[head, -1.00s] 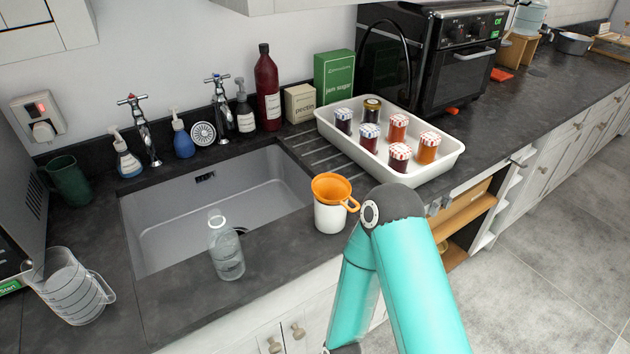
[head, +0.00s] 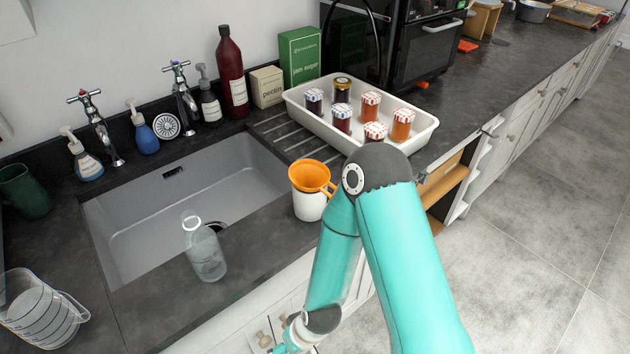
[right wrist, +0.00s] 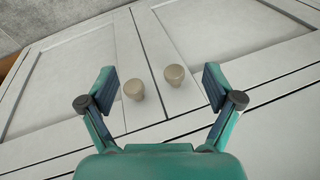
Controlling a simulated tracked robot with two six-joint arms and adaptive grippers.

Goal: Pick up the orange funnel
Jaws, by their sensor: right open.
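The orange funnel (head: 310,176) sits in the mouth of a white cup (head: 309,205) on the dark worktop, just right of the sink. My right arm's elbow stands right beside the funnel and hides part of its right side. My right gripper (right wrist: 158,90) is open and empty in the right wrist view. It faces white cabinet doors with two round knobs (right wrist: 175,75), well below the funnel. My left gripper is out of view.
A clear glass bottle (head: 204,250) stands at the sink's front edge. A white tray (head: 425,135) of several jam jars lies behind my arm. A measuring jug (head: 45,315) is at the left. The sink (head: 150,215) is empty.

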